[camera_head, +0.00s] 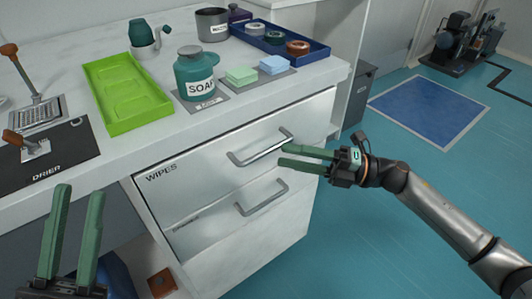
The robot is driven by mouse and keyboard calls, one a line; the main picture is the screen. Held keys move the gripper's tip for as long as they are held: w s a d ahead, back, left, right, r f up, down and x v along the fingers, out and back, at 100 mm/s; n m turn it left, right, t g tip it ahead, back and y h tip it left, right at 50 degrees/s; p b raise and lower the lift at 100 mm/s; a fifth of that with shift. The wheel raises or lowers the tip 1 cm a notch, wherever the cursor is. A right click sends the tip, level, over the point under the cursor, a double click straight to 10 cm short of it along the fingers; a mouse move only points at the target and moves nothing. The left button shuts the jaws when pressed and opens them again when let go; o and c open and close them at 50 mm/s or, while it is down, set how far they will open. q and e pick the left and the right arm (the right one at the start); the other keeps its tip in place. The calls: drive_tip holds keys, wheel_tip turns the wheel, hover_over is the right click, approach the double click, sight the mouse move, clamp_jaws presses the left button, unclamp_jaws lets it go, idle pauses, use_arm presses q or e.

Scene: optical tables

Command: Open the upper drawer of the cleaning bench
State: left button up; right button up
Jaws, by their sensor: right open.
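The cleaning bench has a white upper drawer (205,160) labelled WIPES, and its front looks shut. Its grey bar handle (255,153) runs across the right part of the front. My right gripper (283,156) reaches in from the right with its green fingers apart and empty. Its fingertips are close to the right end of this handle, slightly below it in the picture; I cannot tell whether they touch. The lower drawer (215,210) has its own handle (262,198) below. My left gripper (80,193) is at the lower left, fingers apart and empty, away from the drawers.
The bench top (235,105) holds a green tray (125,92), a soap bottle (195,75), sponges, a blue tray (280,42) of tape rolls and a drier plate (55,160). A grey bin (358,95) stands right of the bench. The teal floor (385,250) at right is open.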

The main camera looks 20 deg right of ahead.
sight(267, 150)
drive_tip(key=shift+x, duration=2.8)
clamp_jaws()
